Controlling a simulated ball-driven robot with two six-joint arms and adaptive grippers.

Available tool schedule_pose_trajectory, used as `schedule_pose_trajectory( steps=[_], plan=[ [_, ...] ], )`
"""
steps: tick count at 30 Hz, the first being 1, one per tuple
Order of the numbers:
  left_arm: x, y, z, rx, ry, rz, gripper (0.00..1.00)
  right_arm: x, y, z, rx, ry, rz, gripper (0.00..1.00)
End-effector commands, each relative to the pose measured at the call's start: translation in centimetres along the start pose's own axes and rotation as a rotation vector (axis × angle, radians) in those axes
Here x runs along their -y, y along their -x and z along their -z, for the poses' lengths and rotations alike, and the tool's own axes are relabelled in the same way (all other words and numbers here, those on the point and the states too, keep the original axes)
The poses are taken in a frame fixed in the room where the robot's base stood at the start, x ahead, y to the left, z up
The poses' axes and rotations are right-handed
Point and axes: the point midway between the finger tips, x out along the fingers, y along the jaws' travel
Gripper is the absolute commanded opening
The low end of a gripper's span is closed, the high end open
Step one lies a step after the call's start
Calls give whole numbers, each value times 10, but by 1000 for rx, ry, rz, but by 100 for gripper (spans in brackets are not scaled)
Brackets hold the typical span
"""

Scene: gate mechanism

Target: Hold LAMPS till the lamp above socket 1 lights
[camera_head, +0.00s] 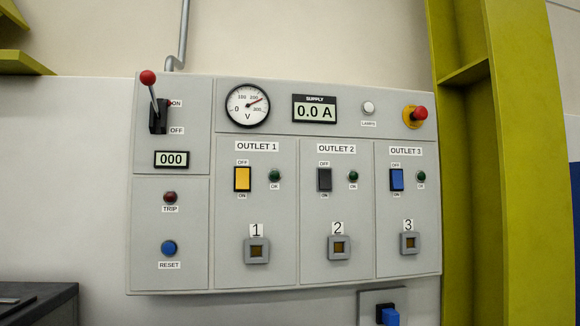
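The LAMPS button (368,107) is a small pale round button at the upper right of the grey panel, with its label just below. Socket 1 (256,251) is a grey square socket at the lower middle left of the panel, under the number 1. The OK lamp (274,176) above it is dark green and looks unlit. A yellow rocker switch (242,179) sits left of that lamp under OUTLET 1. Neither of my grippers shows, and nothing is touching the LAMPS button.
A red emergency button (419,113) is right of LAMPS. A red-knobbed lever (148,78) points up at the left, above a blue RESET button (168,248). A yellow-green beam (530,160) stands right of the panel. A dark bench (45,300) is lower left. The panel's front is clear.

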Motion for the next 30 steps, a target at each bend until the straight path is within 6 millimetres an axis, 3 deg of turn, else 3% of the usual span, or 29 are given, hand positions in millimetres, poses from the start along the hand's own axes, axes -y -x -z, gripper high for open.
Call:
schedule_pose_trajectory(
  steps=[4,13,30],
  plan=[
    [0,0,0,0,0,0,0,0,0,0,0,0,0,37],
    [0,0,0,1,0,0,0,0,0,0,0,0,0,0],
    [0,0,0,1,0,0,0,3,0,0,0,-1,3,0]
  ],
)
